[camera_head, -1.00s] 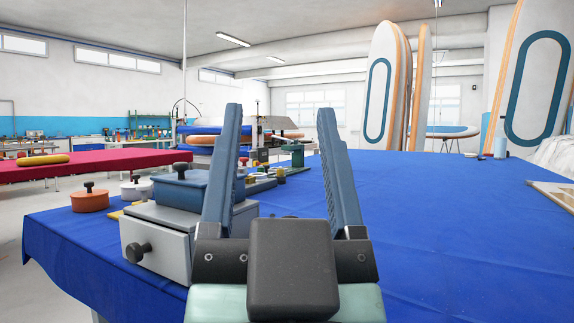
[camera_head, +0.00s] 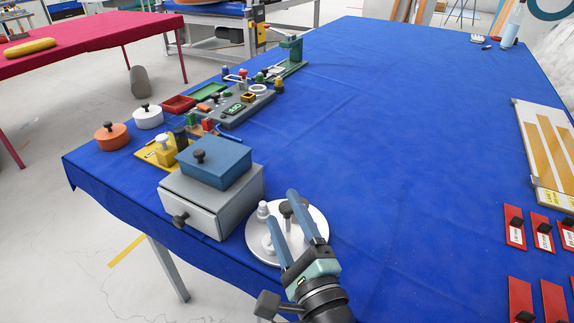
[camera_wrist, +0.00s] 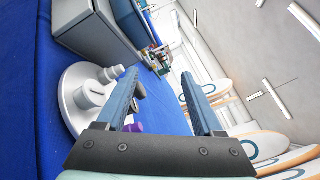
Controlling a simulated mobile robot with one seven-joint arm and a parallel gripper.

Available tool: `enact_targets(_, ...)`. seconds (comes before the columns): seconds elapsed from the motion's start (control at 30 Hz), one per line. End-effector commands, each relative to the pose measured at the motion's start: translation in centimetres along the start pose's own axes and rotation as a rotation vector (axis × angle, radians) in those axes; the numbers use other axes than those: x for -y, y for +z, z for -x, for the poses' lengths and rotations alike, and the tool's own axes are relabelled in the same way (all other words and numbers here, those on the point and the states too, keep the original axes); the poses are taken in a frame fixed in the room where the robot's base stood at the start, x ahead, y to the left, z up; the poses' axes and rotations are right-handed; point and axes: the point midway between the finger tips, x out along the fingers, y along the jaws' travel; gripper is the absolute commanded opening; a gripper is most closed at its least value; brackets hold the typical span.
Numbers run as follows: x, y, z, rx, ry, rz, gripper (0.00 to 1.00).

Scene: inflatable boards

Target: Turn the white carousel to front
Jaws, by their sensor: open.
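The white carousel (camera_head: 257,240) is a round, pale disc on the near left part of the blue table, with a white stepped post (camera_head: 263,209) at its left and a dark knob (camera_head: 286,209) near its middle. My gripper (camera_head: 281,206) is open; in the head view its fingers overlap the disc and hide part of it. In the wrist view the carousel (camera_wrist: 72,118) and its white post lie left of my open fingers (camera_wrist: 158,77), with nothing between the fingertips. I cannot tell whether a finger touches it. A small purple item (camera_wrist: 134,127) shows beyond the left finger.
A grey drawer box (camera_head: 212,200) with a blue lidded box (camera_head: 213,162) on it stands just left of the carousel. Orange (camera_head: 112,138) and white (camera_head: 148,119) pots stand farther back. Red plates (camera_head: 515,235) lie at the right edge. The table's middle is clear.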

Motion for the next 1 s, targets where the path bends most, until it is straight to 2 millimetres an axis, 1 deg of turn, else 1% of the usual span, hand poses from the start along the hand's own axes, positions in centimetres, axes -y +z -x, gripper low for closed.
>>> enact_targets(0.03,0.8,0.1,0.7,-0.019,0.018,-0.142,0.69)
enact_targets(0.2,-0.3,-1.2,3.8,-0.073,0.028,-0.597,0.69)
enact_targets(0.3,-0.9,-1.8,5.4,-0.103,0.015,-0.801,0.69)
enact_targets(0.4,-1.3,-2.2,6.6,-0.122,0.000,-0.939,0.69)
enact_targets(0.53,-1.7,-2.6,7.3,-0.134,-0.011,-1.020,0.69)
enact_targets(0.63,-1.9,-2.8,6.8,-0.133,-0.013,-1.031,0.69)
enact_targets(0.73,-1.9,-2.9,5.4,-0.131,-0.014,-1.029,0.69)
enact_targets(1.0,-2.1,-3.5,0.0,-0.130,-0.013,-1.025,0.69)
